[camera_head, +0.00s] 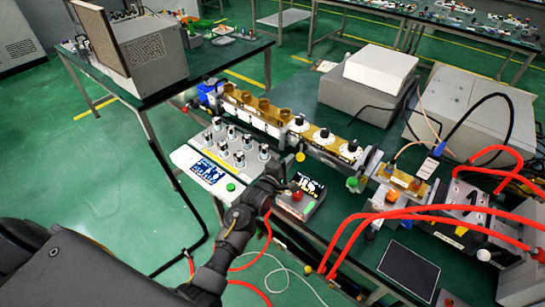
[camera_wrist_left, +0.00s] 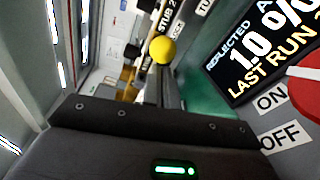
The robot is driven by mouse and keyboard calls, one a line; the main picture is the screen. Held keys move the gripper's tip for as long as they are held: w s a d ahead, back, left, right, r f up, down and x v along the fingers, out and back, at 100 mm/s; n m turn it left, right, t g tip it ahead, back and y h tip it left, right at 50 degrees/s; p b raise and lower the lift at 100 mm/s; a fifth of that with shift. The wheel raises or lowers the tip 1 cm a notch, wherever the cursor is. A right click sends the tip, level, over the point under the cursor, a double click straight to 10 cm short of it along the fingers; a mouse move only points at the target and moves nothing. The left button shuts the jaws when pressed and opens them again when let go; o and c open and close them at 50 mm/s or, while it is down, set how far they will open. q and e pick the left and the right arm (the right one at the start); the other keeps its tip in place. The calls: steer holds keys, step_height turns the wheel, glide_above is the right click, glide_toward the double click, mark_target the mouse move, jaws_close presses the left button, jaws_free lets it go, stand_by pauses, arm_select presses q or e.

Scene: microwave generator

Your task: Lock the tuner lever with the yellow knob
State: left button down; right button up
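The yellow knob (camera_head: 300,157) stands in front of the stub tuner (camera_head: 322,146), a brass block with several white-and-black dials. In the left wrist view the yellow knob (camera_wrist_left: 162,49) tops a grey lever (camera_wrist_left: 167,88), close to a "STUB 2" label. My left gripper (camera_head: 279,178) is just in front of and below the knob in the head view and appears apart from it. In the left wrist view its dark body (camera_wrist_left: 160,140) fills the bottom; I cannot make out the finger opening. My right gripper is not in view.
A control box with a red knob (camera_head: 297,196) and a display reading "REFLECTED 1.0 %" (camera_wrist_left: 262,50) is close beside my left gripper. Red hoses (camera_head: 350,236) cross the bench at right.

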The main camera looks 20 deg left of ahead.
arm_select(q)
steer(key=shift+d, duration=1)
steer(key=shift+s, duration=0.1)
steer(key=s+a+b, duration=0.1)
steer(key=s+a, duration=0.2)
steer(key=s, duration=0.7)
steer(key=shift+s+a+r, duration=0.15)
steer(key=shift+s+r, duration=0.15)
steer(key=shift+f, duration=0.1)
